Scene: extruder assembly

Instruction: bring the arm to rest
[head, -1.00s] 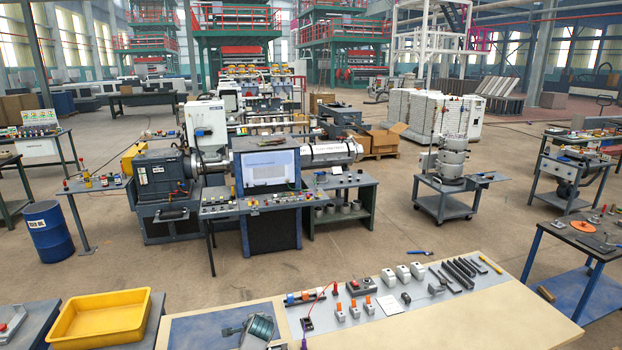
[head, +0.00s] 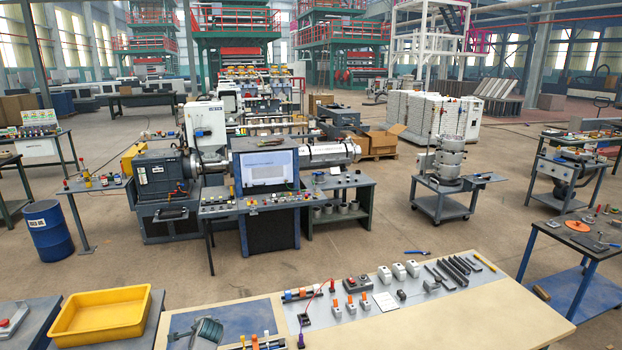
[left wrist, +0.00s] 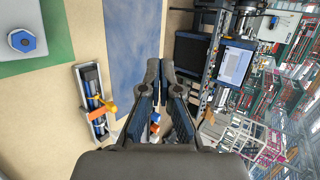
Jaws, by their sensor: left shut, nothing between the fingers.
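In the left wrist view my left gripper (left wrist: 160,70) points up the picture, its dark fingers with blue inner pads meeting at the tips. Nothing is held between the tips. In the head view what looks like my left gripper (head: 207,328) is at the bottom edge, in front of the blue mat (head: 240,314) on the pale worktable (head: 440,322). The arm behind it is cut off by the frame. My right gripper is in neither current view.
A yellow tray (head: 100,313) stands left of the worktable. White blocks, dark bars and orange-topped parts stand on a grey strip (head: 365,312) at the table's far side. A small rack (left wrist: 93,100) with blue and yellow items lies left of my fingers. The table's right front is clear.

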